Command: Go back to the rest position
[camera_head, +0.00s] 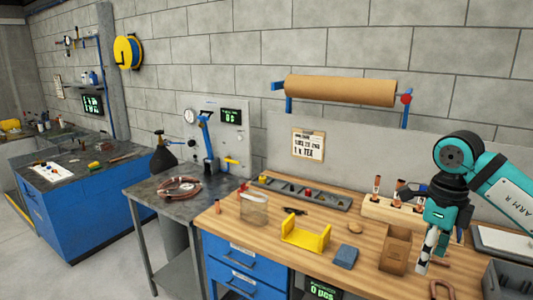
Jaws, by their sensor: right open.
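My right gripper (426,262) hangs fingers down at the right of the head view, below my teal arm. It is open, and I see nothing held in it. It is over the right part of the wooden workbench (285,240), just right of a brown cardboard box (396,250). A bent copper tube (441,287) lies at the bench's front, right below the gripper. My left gripper is not in view.
A wooden rack (385,209) with several copper-tipped items stands behind the gripper. A grey bin (507,281) is to its right. A copper coil (179,187) lies on the grey table.

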